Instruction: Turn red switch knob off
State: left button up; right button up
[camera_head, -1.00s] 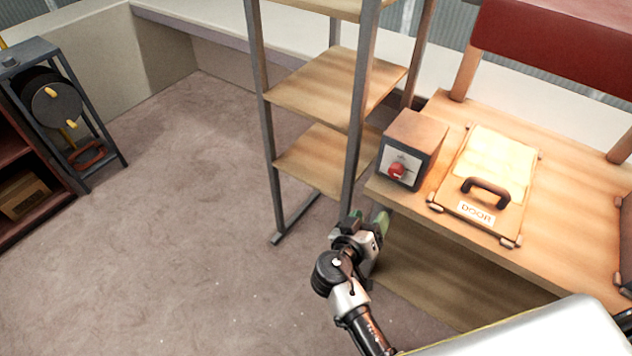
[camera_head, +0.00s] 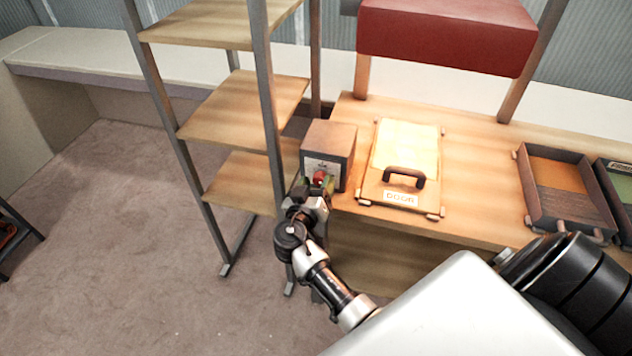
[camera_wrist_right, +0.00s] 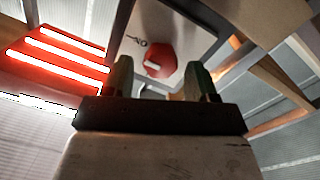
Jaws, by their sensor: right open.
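The red switch knob (camera_head: 319,178) is on the front plate of a brown switch box (camera_head: 334,142) at the left end of the wooden workbench. In the right wrist view the red knob (camera_wrist_right: 160,61) with a pale mark lies ahead, between the two fingers as seen. My right gripper (camera_head: 315,186) is open in front of the box, close to the knob. The right wrist view shows its two greenish fingers (camera_wrist_right: 162,80) apart. I cannot tell whether they touch the knob. My left gripper is not in view.
A wooden shelf rack (camera_head: 232,105) with metal posts stands left of the bench, close to my right arm. A board with a handle and a DOOR label (camera_head: 401,198) lies right of the box. A tray (camera_head: 567,190) sits further right. Open floor lies left.

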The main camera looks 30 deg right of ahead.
jog(key=c, duration=0.9)
jog(key=shift+c, duration=0.2)
